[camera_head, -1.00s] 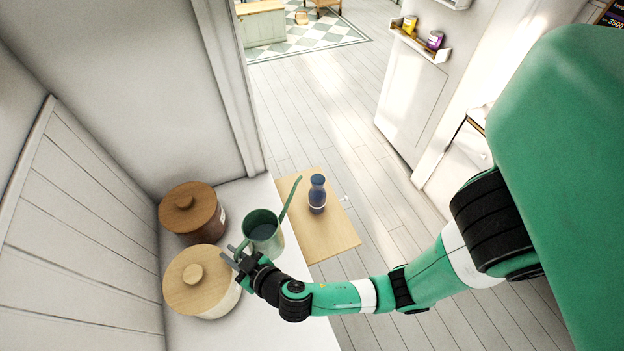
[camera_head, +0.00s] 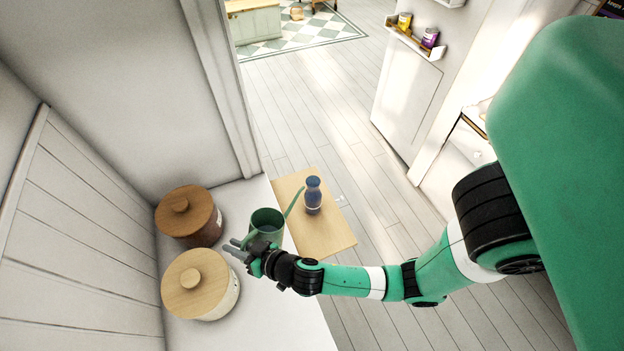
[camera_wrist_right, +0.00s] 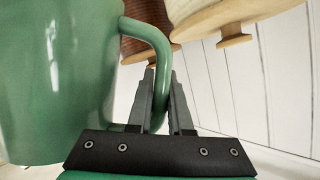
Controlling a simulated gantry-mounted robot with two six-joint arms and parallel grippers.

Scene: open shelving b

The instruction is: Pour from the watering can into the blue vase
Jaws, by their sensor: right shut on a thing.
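The green watering can (camera_head: 266,220) is above or on the white counter, with its spout pointing up to the right toward the blue vase. It also shows large at the left of the right wrist view (camera_wrist_right: 60,75). My right gripper (camera_head: 238,248) is shut on the can's handle, which runs between the fingers in the right wrist view (camera_wrist_right: 160,100). The blue vase (camera_head: 313,196) stands upright on a wooden board (camera_head: 325,238) to the right of the can. The spout tip is near the vase but apart from it. My left gripper is not in view.
A dark wooden lidded canister (camera_head: 188,215) and a pale one with a light wooden lid (camera_head: 199,284) stand left of the can, close to my right gripper's fingers. A wall (camera_head: 75,230) bounds the left side. The front of the white counter (camera_head: 265,330) is clear.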

